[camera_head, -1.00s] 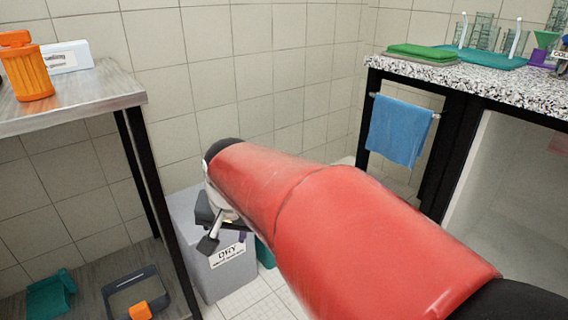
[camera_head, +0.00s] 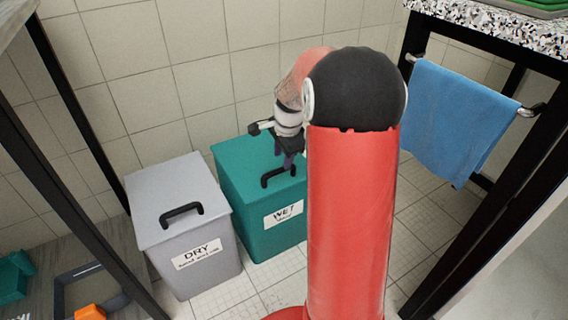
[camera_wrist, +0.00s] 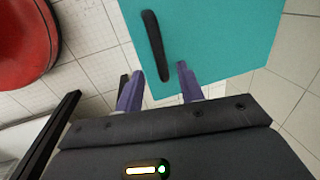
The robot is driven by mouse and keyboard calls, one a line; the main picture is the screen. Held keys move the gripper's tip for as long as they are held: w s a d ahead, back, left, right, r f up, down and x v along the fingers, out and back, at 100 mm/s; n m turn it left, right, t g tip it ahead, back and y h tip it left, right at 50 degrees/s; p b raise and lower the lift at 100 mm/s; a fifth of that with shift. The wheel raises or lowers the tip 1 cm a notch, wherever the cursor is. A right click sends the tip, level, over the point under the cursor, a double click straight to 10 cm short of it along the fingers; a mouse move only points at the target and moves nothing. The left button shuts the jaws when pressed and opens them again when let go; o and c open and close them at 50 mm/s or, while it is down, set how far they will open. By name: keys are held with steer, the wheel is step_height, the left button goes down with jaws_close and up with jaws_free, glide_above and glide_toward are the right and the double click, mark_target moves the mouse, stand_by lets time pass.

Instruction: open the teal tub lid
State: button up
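The teal tub (camera_head: 257,207) stands on the tiled floor with a label reading "WET". Its teal lid (camera_head: 236,160) is on and carries a black bar handle (camera_head: 280,176). In the wrist view the lid (camera_wrist: 220,40) fills the upper right, with the handle (camera_wrist: 154,45) slanting across it. My gripper (camera_wrist: 158,82) is open, its two purple fingers spread apart. The handle's near end lies just beyond and between the fingertips in that view. In the head view my gripper (camera_head: 284,160) is over the tub, partly hidden by my arm. I cannot tell whether a finger touches the handle.
A grey tub (camera_head: 190,258) labelled "DRY" stands close on the left, lid on. A blue towel (camera_head: 455,120) hangs on a rail at the right. Black table legs (camera_head: 60,170) stand at the left. A low shelf with an orange item (camera_head: 90,312) is at lower left.

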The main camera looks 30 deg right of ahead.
mark_target(281, 168)
steer(key=shift+w+f+b, duration=0.15)
steer(key=shift+w+f, duration=0.1)
steer(key=shift+f, duration=0.9)
steer(key=shift+w+f+b, duration=0.15)
steer(key=shift+w+f, duration=0.05)
steer(key=shift+f, duration=0.95)
steer(key=shift+c, duration=0.4)
jaws_close()
